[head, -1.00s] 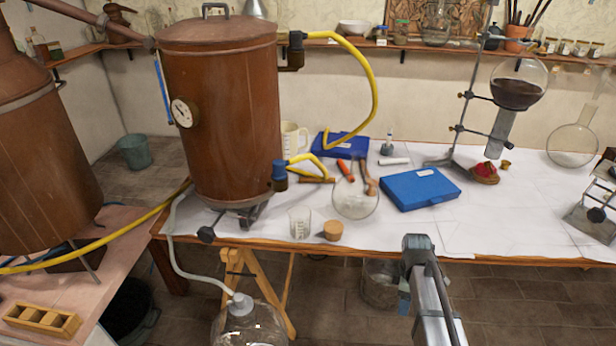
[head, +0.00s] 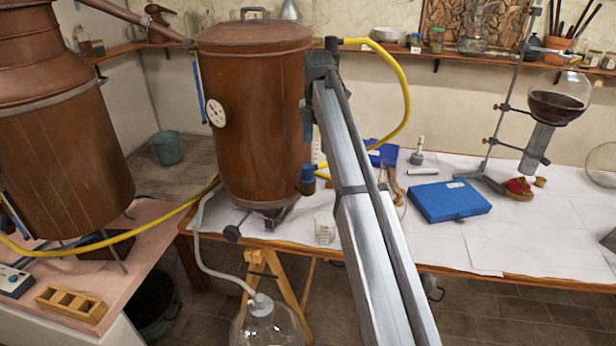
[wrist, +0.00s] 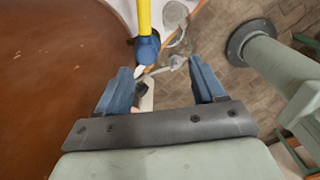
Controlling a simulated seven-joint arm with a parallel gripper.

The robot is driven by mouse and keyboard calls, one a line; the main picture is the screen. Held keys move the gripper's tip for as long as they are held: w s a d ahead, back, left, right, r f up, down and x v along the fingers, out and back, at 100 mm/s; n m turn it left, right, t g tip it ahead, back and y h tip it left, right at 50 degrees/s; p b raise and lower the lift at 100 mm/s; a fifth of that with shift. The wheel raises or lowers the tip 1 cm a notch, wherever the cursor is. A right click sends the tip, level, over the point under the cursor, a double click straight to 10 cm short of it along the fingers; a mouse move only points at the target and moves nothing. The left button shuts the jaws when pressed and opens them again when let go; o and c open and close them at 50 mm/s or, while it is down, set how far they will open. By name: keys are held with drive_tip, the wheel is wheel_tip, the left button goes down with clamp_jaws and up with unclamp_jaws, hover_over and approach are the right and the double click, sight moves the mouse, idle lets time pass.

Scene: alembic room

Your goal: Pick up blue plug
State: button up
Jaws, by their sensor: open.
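The blue plug (head: 307,180) sits on the end of a short yellow hose, beside the lower right of the copper vessel (head: 255,120). In the wrist view the blue plug (wrist: 147,49) hangs at the end of the yellow hose, ahead of my gripper (wrist: 160,68). It is nearer the left finger and apart from both fingers. My gripper is open, with nothing held between its blue fingers. In the head view my arm rises in front of the table, right of the plug, and the fingertips cannot be made out clearly.
The vessel's wall is close on the left in the wrist view. A glass beaker (head: 325,228) stands below the plug near the table edge. A blue case (head: 448,201) lies to the right. A long yellow hose (head: 405,90) arches behind my arm.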

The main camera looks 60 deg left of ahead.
wheel_tip(320, 180, up, 4)
drive_tip(key=s+a+n, duration=0.1)
drive_tip(key=s+a, duration=0.1)
hover_over(308, 166)
drive_tip(key=f, duration=0.8)
drive_tip(key=shift+s, duration=0.3)
drive_tip(key=shift+w+a+f, duration=0.1)
drive_tip(key=shift+w+f, duration=0.05)
drive_tip(key=shift+f, duration=1.4)
drive_tip(key=shift+w+a+f, duration=0.1)
drive_tip(key=shift+w+f, duration=0.05)
drive_tip(key=shift+f, duration=1.35)
drive_tip(key=c, duration=1.2)
drive_tip(key=shift+o, duration=0.2)
drive_tip(key=shift+r, duration=0.1)
